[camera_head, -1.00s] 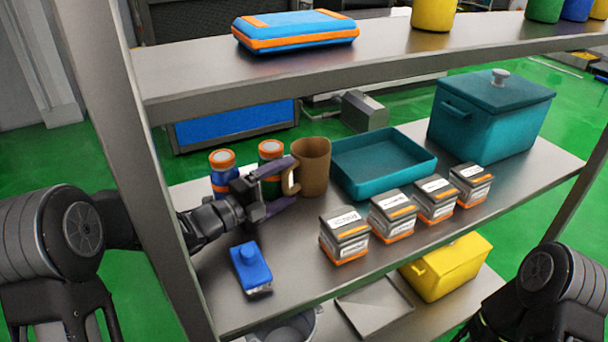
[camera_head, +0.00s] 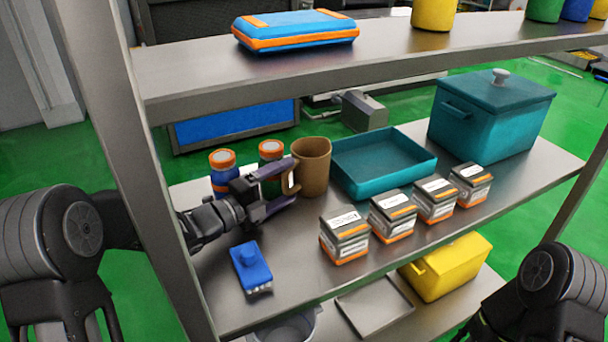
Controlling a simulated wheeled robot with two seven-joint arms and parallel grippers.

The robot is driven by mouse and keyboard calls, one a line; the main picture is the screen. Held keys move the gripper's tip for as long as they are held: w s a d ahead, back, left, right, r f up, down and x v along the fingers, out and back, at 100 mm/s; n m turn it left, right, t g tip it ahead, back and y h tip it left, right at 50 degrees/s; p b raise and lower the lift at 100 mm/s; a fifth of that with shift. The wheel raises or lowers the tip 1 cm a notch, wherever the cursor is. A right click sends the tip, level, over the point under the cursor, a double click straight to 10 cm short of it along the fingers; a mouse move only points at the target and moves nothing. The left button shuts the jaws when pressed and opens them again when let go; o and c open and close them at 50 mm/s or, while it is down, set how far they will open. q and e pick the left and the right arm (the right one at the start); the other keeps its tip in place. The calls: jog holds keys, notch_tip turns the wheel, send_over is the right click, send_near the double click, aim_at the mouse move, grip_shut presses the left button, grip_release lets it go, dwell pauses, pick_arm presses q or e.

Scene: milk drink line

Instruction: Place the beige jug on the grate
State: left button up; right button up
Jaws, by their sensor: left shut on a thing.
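The beige jug (camera_head: 314,168), brown-beige in the picture, stands upright on the middle shelf, its handle turned to the left. My left gripper (camera_head: 288,186) reaches in from the left and is shut on the jug's handle. The fingers cover part of the handle. The jug appears to rest on the shelf, but its base is too small to judge exactly. I cannot make out a grate in this view. My right arm shows at the lower right, with its gripper out of view.
A teal tray (camera_head: 366,184) is just right of the jug, with a lidded teal box (camera_head: 480,128) beyond. Two orange-capped jars (camera_head: 222,160) stand left, behind my gripper. Several small boxes (camera_head: 345,238) line the front. A blue dispenser (camera_head: 250,267) is front left. The upper shelf (camera_head: 400,58) overhangs.

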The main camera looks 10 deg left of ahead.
pick_arm(q)
jog(key=shift+c, duration=0.6)
notch_tip(320, 180, up, 18)
jog(key=p, duration=0.1)
jog(key=shift+p, duration=0.35)
